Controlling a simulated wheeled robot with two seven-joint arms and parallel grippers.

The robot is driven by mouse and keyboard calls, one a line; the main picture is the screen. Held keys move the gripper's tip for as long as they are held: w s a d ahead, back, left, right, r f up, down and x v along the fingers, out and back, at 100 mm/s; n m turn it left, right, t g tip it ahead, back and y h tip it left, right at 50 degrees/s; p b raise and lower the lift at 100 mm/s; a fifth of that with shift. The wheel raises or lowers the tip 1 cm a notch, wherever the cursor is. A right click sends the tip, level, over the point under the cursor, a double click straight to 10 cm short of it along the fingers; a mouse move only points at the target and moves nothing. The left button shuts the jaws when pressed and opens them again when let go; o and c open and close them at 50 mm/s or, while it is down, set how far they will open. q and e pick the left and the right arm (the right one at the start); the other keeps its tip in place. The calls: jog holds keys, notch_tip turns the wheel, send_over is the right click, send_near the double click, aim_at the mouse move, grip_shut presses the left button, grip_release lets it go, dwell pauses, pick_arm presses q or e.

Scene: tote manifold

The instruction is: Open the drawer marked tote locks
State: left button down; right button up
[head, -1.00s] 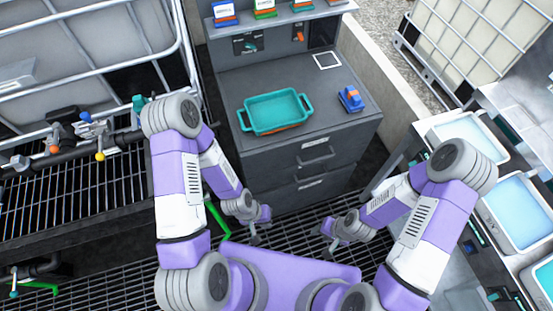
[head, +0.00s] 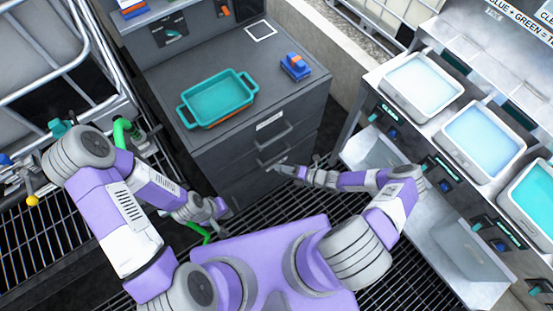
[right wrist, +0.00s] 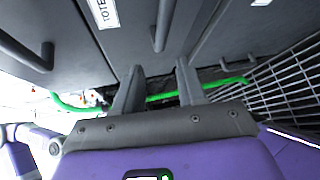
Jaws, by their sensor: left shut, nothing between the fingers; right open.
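The grey cabinet (head: 235,165) has stacked drawers, all shut. In the right wrist view a white label starting "TOTE" (right wrist: 103,12) sits on a drawer front, beside a dark bar handle (right wrist: 163,25). That lower handle (head: 272,158) shows in the head view below the top drawer's handle (head: 275,137). My right gripper (head: 272,167) is open, close to the lower handle. In the right wrist view its fingers (right wrist: 158,72) point at this handle, which lines up with the gap; contact is not visible. My left gripper (head: 225,210) is shut and empty near the cabinet's lower left.
A teal tray (head: 218,100) and a blue block-like item (head: 296,66) rest on the cabinet top. A bench with pale trays (head: 422,86) stands right. A caged tank (head: 50,50) and pipes with valves stand left. Grating covers the floor.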

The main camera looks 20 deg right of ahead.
aim_at(277, 157)
jog(key=w+d+f+m+t+h, duration=0.1)
jog(key=w+d+m+t, duration=0.2)
jog(key=d+m, duration=0.15)
jog(key=x, duration=0.4)
jog(key=b+x, duration=0.1)
jog(key=x, duration=0.2)
jog(key=shift+s+a+f, duration=0.1)
jog(key=shift+s+a, duration=0.15)
jog(key=shift+s, duration=0.05)
jog(key=shift+c, duration=0.3)
grip_shut()
